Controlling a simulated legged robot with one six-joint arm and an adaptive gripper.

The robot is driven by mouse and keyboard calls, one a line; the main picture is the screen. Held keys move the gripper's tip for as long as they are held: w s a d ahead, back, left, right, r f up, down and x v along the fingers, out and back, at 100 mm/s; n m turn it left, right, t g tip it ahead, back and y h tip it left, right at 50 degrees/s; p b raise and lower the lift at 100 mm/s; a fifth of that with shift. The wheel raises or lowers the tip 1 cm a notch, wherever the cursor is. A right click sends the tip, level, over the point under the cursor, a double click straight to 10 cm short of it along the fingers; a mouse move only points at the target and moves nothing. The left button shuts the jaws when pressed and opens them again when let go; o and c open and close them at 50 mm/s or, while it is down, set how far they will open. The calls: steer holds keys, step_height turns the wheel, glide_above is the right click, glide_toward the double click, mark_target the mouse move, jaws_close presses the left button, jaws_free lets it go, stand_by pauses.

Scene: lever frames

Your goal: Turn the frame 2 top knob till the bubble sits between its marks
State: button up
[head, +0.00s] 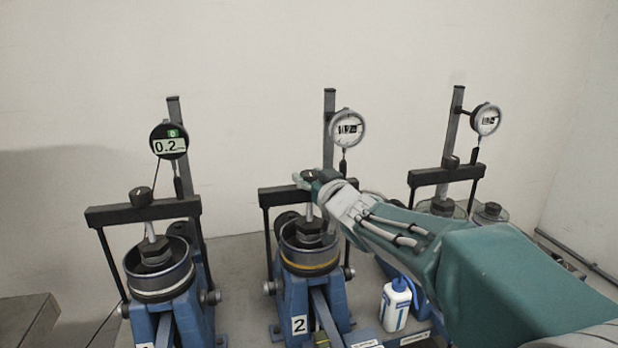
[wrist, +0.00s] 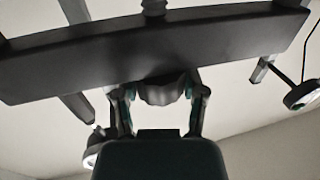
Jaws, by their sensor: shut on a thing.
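Frame 2 (head: 299,325), a blue stand with a number 2 plate, is at the middle of the head view. Its black crossbar (head: 272,198) also spans the wrist view (wrist: 60,68). My gripper (head: 309,178) is at the top of this crossbar, shut on the top knob (head: 307,174). In the wrist view, a rounded dark knob (wrist: 161,90) sits between the two fingers by the bar's edge. The gripper and arm partly cover the knob and the bar's right part in the head view. I cannot make out the bubble or its marks.
A round gauge (head: 347,128) stands on frame 2's post, close above my gripper. A similar frame with a gauge (head: 169,141) stands left, another with a gauge (head: 486,119) right. A white bottle (head: 396,306) stands below my arm.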

stand_by(0.6)
steer(key=o, duration=1.2)
steer(key=shift+c, duration=0.2)
steer(key=v, duration=1.1)
steer(key=shift+s+d, duration=0.2)
steer(key=shift+s, duration=0.15)
